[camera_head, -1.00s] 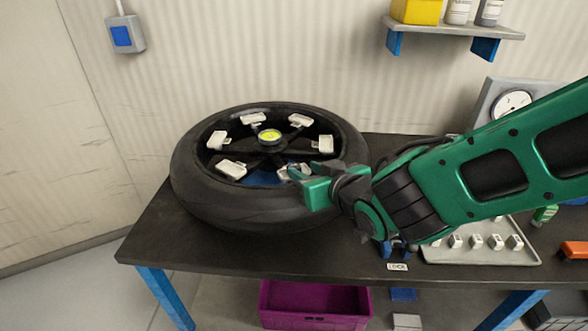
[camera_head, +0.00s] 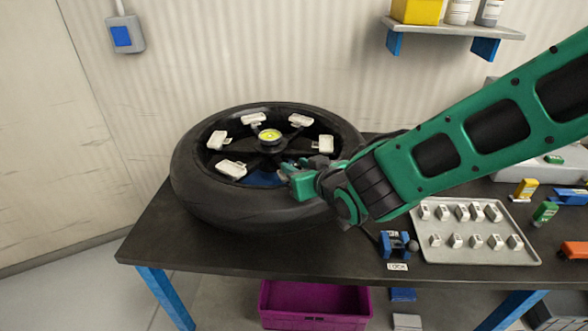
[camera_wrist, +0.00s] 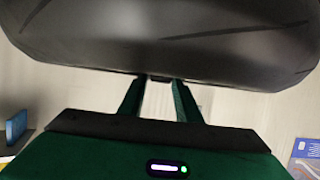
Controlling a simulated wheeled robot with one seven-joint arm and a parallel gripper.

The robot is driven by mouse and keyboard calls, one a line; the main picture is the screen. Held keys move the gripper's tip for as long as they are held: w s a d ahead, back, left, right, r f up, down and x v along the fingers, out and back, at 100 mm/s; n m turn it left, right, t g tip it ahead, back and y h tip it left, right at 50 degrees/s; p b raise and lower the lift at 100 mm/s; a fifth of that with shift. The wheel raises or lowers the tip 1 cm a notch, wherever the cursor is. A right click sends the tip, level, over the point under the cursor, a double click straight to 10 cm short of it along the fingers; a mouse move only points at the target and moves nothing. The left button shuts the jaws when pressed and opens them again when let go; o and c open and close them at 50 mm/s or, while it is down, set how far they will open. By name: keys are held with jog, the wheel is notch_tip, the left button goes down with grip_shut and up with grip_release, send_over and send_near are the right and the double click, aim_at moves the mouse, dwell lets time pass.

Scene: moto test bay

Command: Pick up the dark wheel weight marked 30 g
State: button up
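My gripper (camera_head: 290,176) is over the right front part of the big black tyre and wheel (camera_head: 210,200). In the wrist view the gripper's two green fingers (camera_wrist: 158,84) stand apart with pale wall showing between them, and the tyre (camera_wrist: 160,35) fills the top. A small dark piece (camera_wrist: 158,77) shows at the fingertips; I cannot tell what it is. Several pale blocks (camera_head: 231,169) sit around the inside of the wheel. Several small weights with pale faces stand in two rows on the grey tray (camera_head: 462,254). No 30 g marking is readable, and my arm hides part of the wheel.
A blue tool (camera_head: 393,244) with a label stands at the table's front edge, left of the tray. Yellow, green, blue and orange items lie at the right. A purple crate (camera_head: 315,302) is under the table. A shelf (camera_head: 455,28) hangs above.

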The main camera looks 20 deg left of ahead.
jog(key=c, duration=0.5)
